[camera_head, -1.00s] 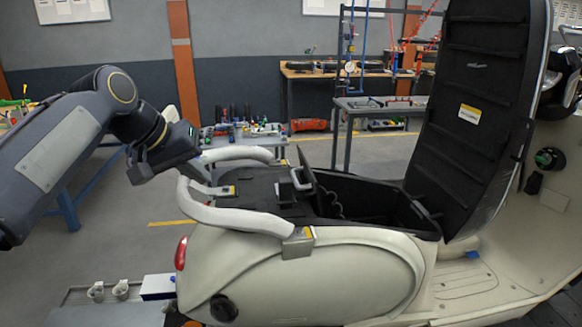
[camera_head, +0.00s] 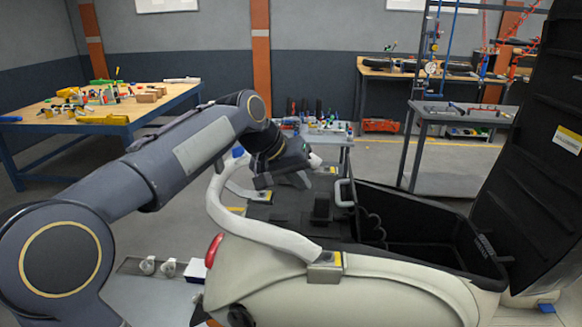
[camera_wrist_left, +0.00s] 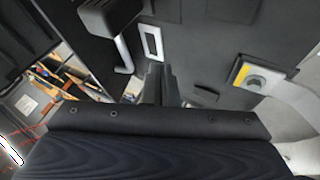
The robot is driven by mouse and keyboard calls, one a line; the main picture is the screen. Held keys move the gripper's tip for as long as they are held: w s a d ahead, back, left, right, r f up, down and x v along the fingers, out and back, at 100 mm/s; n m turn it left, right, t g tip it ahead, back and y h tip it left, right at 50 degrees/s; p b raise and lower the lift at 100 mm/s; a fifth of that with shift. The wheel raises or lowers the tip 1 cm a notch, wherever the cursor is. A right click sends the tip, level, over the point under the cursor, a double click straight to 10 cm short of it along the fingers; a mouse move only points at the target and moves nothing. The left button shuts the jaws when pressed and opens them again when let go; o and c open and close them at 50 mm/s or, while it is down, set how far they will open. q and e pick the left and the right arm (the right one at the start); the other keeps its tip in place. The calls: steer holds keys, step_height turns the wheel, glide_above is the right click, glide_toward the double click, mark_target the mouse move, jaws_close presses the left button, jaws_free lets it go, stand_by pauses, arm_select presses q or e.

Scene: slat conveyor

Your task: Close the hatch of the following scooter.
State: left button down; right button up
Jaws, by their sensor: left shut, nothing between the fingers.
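The cream scooter (camera_head: 370,290) fills the lower right of the head view. Its hatch (camera_head: 535,165) stands raised at the right edge, black ribbed underside with a yellow-and-white label facing me; its upper and right parts are cut off. The storage bin (camera_head: 420,235) below is open. My left gripper (camera_head: 300,180) is over the black rear deck (camera_head: 285,212), inside the pale grab rail (camera_head: 250,225), apart from the hatch. In the left wrist view its dark fingers (camera_wrist_left: 161,84) are together and empty, near a metal handle (camera_wrist_left: 124,55). My right gripper does not show.
A grey bench with tools (camera_head: 325,135) stands behind the scooter. A wooden table with parts (camera_head: 110,108) is at the far left, a grey table (camera_head: 465,112) at the back right. A low tray with small metal parts (camera_head: 130,265) lies behind the scooter's tail. Open floor lies between.

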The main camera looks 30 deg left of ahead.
arm_select(q)
steer(key=shift+x, duration=1)
steer(key=shift+w+d+f+p, duration=0.1)
steer(key=shift+w+d+p, duration=0.3)
steer(key=shift+d, duration=0.5)
steer(key=shift+w+d+f+p, duration=0.1)
steer(key=shift+w+d+p, duration=0.1)
steer(key=shift+w+d, duration=0.55)
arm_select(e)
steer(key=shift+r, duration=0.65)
arm_select(q)
steer(key=shift+s+d+r, duration=0.1)
steer(key=shift+s+d, duration=0.1)
steer(key=shift+s, duration=0.1)
